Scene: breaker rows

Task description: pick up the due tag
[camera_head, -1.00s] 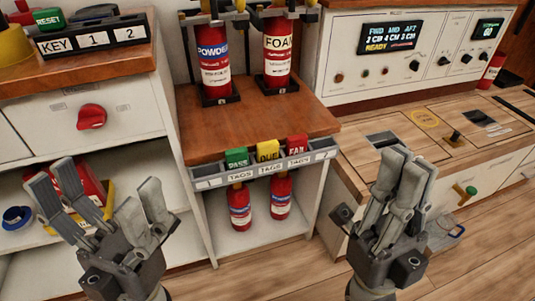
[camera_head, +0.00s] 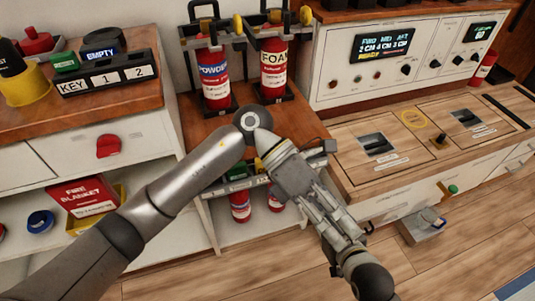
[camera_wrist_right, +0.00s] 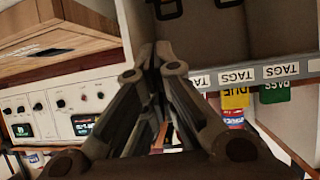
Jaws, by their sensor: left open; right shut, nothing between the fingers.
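The yellow DUE tag (camera_wrist_right: 235,97) shows upside down in the right wrist view, at the rack (camera_wrist_right: 250,75) labelled TAGS and beside the green PASS tag (camera_wrist_right: 275,92). In the head view my left arm crosses in front of the rack and largely hides the tags. My left gripper (camera_head: 312,205) is seen right of the tags, against the cabinet; its fingers are hard to separate from the parts around them. My right gripper (camera_wrist_right: 152,60) has its fingers together with nothing between them, to the left of the DUE tag in its wrist view.
POWDER (camera_head: 214,72) and FOAM (camera_head: 275,65) extinguishers stand on the wooden shelf behind the rack. The counter (camera_head: 400,165) and control panel (camera_head: 400,50) are on the right. A FIRE BLANKET box (camera_head: 82,198) is on the left shelf. Floor shows at lower right.

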